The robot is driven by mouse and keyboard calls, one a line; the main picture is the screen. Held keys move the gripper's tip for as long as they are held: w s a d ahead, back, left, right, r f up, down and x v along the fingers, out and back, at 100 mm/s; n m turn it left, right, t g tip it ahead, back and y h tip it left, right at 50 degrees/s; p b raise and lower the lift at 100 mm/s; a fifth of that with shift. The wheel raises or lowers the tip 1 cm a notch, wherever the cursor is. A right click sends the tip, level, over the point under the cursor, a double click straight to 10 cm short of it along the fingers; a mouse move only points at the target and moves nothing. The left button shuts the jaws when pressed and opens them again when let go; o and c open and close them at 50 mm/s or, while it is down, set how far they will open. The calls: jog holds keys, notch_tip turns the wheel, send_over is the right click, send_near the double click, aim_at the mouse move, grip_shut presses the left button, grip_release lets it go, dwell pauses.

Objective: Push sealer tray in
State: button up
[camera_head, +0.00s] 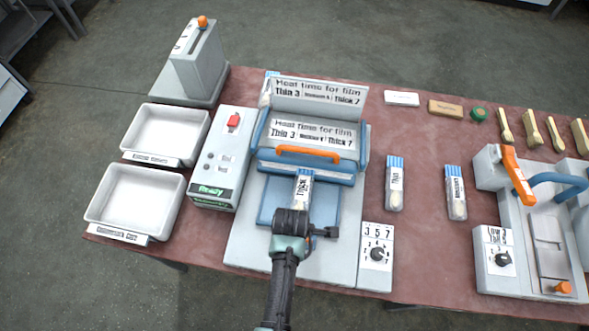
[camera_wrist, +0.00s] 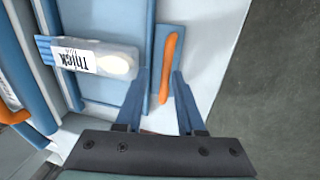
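The blue sealer tray (camera_head: 268,200) sticks out from the front of the blue sealer (camera_head: 265,133). A clear packet marked "Thick" (camera_head: 303,188) lies on the tray, with a pale spoon end inside; it also shows in the wrist view (camera_wrist: 95,58). The wrist view shows the tray's bare blue surface (camera_wrist: 115,12) and an orange handle (camera_wrist: 168,60) on its front strip. My gripper (camera_wrist: 160,78) is open, with one blue finger on each side of the handle's line. Contact cannot be told. In the head view my gripper (camera_head: 291,222) covers the tray's front.
A heat-time sign (camera_head: 318,92) stands above the sealer. A dial box (camera_head: 376,258) stands at right of the tray. A control box with a red switch (camera_head: 224,160) and two white bins (camera_head: 135,200) are at left.

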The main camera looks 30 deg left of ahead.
jog(key=shift+s, duration=0.15)
jog(key=b+v, duration=0.1)
jog(key=v, duration=1.2)
dwell(0.5)
